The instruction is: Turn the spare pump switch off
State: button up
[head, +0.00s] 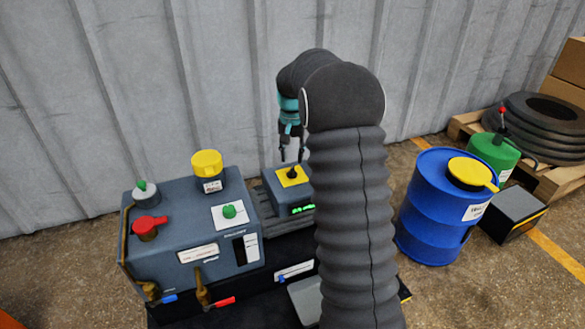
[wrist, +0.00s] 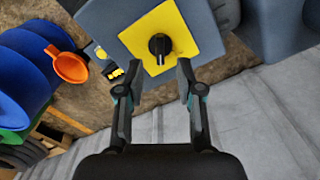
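A black rotary knob (wrist: 158,45) on a yellow plate (wrist: 185,32) is likely the spare pump switch; I cannot read a label on it. It sits on a small grey-blue box, seen in the head view with its yellow plate (head: 285,180) beside the larger machine. My gripper (wrist: 160,70) is open, with its fingers apart and nothing between them. In the wrist view the knob lies just beyond the gap between the fingertips, apart from them. In the head view my gripper (head: 290,158) points down over the box, and my arm hides part of the box's right side.
The larger grey-blue machine (head: 160,243) carries a red knob (head: 149,226), a green button (head: 229,211) and a yellow cap (head: 207,163). A blue drum (head: 425,225) stands right of my arm, with a green can (head: 492,150) behind it. A corrugated wall (head: 130,90) rises close behind.

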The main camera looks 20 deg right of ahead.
aim_at(292, 169)
jog(key=shift+f, duration=2.35)
grip_shut()
